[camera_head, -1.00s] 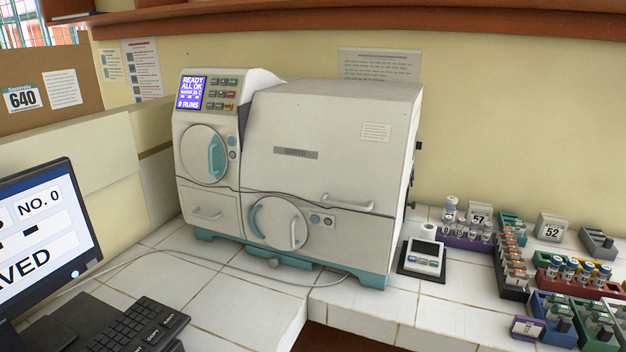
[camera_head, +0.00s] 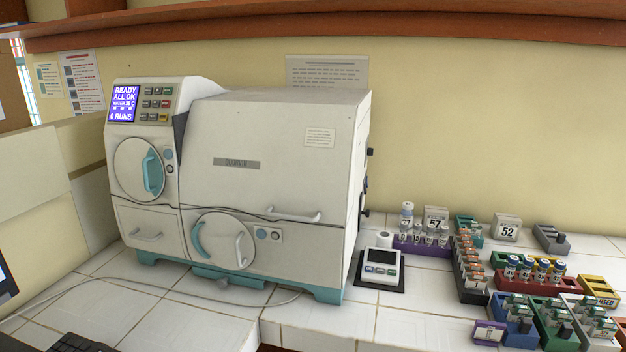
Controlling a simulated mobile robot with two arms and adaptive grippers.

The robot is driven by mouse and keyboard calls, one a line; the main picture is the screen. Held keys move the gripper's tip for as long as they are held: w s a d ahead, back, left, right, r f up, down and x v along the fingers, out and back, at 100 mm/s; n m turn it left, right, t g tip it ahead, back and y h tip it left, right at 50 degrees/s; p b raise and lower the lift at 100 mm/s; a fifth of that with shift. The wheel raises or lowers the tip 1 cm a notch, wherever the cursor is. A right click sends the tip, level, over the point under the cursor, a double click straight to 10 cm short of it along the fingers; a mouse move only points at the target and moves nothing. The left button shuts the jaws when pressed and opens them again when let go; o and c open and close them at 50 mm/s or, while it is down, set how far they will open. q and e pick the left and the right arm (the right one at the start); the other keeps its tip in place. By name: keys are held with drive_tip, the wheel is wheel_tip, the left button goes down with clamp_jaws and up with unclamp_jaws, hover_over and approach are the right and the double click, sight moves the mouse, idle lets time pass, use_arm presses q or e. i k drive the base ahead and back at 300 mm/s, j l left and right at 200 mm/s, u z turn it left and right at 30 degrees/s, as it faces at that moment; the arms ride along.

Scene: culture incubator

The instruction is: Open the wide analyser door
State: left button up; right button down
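The analyser (camera_head: 240,180) is a large white machine with a teal base, standing on the white tiled counter. Its wide door (camera_head: 265,165) is the big front panel on the right part, with a white bar handle (camera_head: 293,215) near its lower right edge. The wide door appears shut. Two round hatches show: one at upper left with a teal handle (camera_head: 152,173), one at lower middle with a white handle (camera_head: 238,249). Neither of my grippers is in view.
A small device with a display (camera_head: 380,268) sits on a dark mat right of the analyser. Several coloured racks with vials (camera_head: 534,269) fill the counter at right. A cable (camera_head: 60,292) runs along the counter. A keyboard (camera_head: 75,344) is at lower left. A wooden shelf (camera_head: 400,30) spans the top.

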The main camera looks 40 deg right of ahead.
sight(295, 162)
drive_tip(key=l+z, duration=0.15)
drive_tip(key=z, duration=0.25)
drive_tip(key=i+l+z, duration=0.1)
drive_tip(key=z, duration=0.3)
